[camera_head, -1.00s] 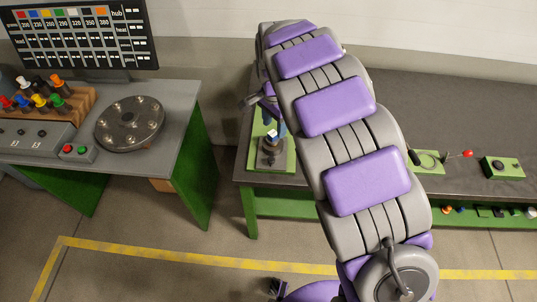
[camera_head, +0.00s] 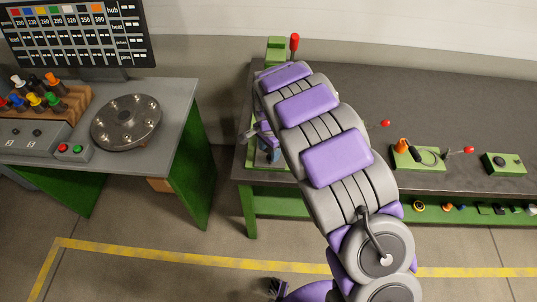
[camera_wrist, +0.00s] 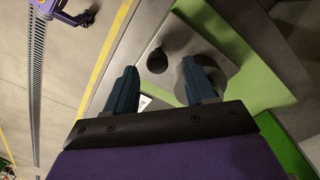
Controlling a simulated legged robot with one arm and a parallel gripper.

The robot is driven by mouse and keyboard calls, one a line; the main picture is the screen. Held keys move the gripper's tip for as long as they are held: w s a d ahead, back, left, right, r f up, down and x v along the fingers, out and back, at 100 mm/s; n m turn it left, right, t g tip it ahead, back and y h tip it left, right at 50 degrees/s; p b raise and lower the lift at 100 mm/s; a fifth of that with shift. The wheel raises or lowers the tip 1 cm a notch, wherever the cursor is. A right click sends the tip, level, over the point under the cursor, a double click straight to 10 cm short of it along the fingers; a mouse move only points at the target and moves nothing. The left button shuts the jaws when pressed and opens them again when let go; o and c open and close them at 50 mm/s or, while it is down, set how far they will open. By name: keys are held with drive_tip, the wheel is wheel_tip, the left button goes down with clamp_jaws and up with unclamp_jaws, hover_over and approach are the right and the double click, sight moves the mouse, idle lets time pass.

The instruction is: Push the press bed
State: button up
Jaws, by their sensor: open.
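The press stands at the left end of the long bench, with its green head (camera_head: 277,48) and red-knobbed lever (camera_head: 295,44) showing behind my arm. In the wrist view, a grey plate (camera_wrist: 176,38), seemingly the press bed, lies on the green base (camera_wrist: 262,82). A black round knob (camera_wrist: 157,61) on it shows between my fingers. A grey disc (camera_wrist: 222,66) is partly hidden by the right finger. A small white piece (camera_wrist: 145,101) shows low between the fingers. My gripper (camera_wrist: 163,74) is open over the plate, its fingers apart. Whether they touch anything is unclear.
The long dark bench (camera_head: 440,110) carries a green fixture with an orange piece (camera_head: 402,146) and a green box (camera_head: 503,163) to the right. At left, another table holds a round metal plate (camera_head: 127,122). Floor space with a yellow line (camera_head: 180,257) lies in front.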

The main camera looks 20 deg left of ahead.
drive_tip(key=shift+d+f, duration=0.25)
drive_tip(key=shift+f, duration=1.05)
drive_tip(key=shift+a, duration=0.15)
clamp_jaws()
